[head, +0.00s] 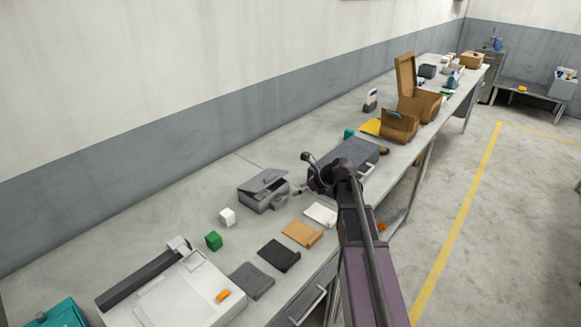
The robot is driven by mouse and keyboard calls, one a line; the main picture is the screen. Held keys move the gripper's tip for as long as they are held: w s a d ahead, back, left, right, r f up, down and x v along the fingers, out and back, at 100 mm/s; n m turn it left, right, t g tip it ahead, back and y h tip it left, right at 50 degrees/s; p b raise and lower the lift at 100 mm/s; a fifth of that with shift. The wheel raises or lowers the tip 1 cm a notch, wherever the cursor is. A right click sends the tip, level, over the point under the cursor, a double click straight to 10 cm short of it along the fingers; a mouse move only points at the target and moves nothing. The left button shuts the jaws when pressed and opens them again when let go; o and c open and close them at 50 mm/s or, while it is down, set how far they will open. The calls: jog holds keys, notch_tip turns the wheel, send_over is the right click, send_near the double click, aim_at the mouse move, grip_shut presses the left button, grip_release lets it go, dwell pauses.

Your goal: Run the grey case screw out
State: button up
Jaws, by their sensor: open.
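A flat dark grey case (354,151) lies on the long bench, with a light handle on its near right side. My arm and gripper cover its left end. A smaller grey box (262,194) with its lid a little raised stands to the left of my gripper. I cannot tell from this view which of the two is the grey case of the task. No screw can be made out on either. My gripper (303,174) is open between the two, its fingers pointing left, apart from the small box. Nothing shows between the fingers.
White (321,214), tan (302,233) and black (279,255) flat items lie along the bench's front. Green (214,240) and white (227,216) cubes stand left of them. A brown open box (416,101) stands further back. The floor (500,240) at right is clear.

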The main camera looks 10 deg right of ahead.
jog(key=w+a+r+m+g+h+p, duration=0.1)
jog(key=w+a+r+g+h+p, duration=0.1)
jog(key=p, duration=0.7)
notch_tip(320, 180, up, 4)
jog(key=shift+w+a+f+h+p, duration=0.15)
jog(key=shift+w+a+h+p, duration=0.25)
jog(key=shift+h, duration=0.8)
jog(key=shift+a, duration=0.1)
jog(key=shift+g, duration=0.3)
